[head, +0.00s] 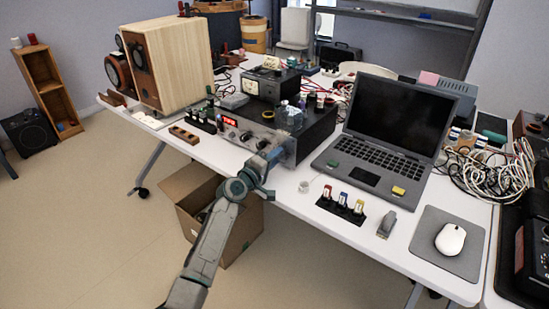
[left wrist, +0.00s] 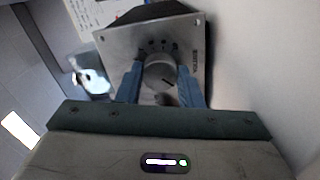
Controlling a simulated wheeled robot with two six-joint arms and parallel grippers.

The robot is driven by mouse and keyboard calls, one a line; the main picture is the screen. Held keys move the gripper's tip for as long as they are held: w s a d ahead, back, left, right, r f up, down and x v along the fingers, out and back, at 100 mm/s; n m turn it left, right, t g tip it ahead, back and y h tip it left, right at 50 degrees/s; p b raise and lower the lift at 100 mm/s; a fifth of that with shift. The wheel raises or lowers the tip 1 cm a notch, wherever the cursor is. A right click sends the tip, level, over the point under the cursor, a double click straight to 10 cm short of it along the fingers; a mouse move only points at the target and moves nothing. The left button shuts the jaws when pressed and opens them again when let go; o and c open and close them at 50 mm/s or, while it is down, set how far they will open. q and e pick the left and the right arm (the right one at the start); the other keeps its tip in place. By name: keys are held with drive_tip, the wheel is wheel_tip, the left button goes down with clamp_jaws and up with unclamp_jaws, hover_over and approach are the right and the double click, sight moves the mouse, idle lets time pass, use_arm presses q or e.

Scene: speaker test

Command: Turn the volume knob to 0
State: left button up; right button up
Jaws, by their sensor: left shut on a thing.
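The volume knob (left wrist: 159,72) is a round grey metal knob on a square metal plate (left wrist: 190,35) with small dark marks printed above it, too small to read. A short dark line shows on its face. My left gripper (left wrist: 161,80) is shut on the knob, with one blue finger at each side. In the head view my left gripper (head: 273,157) is at the front of the dark amplifier box (head: 318,129) and hides the knob there. My right gripper is not in view.
An open laptop (head: 372,160) stands right of the amplifier. A wooden speaker (head: 168,60) is at the left. Colored small bottles (head: 342,201) sit in a black holder near the front edge. A cardboard box (head: 240,228) is on the floor below.

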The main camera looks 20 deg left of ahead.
use_arm(q)
drive_tip(key=o, duration=1)
drive_tip(key=shift+c, duration=0.2)
drive_tip(key=shift+s, duration=0.1)
drive_tip(key=v, duration=1)
drive_tip(key=shift+s, duration=0.3)
drive_tip(key=shift+a, duration=0.2)
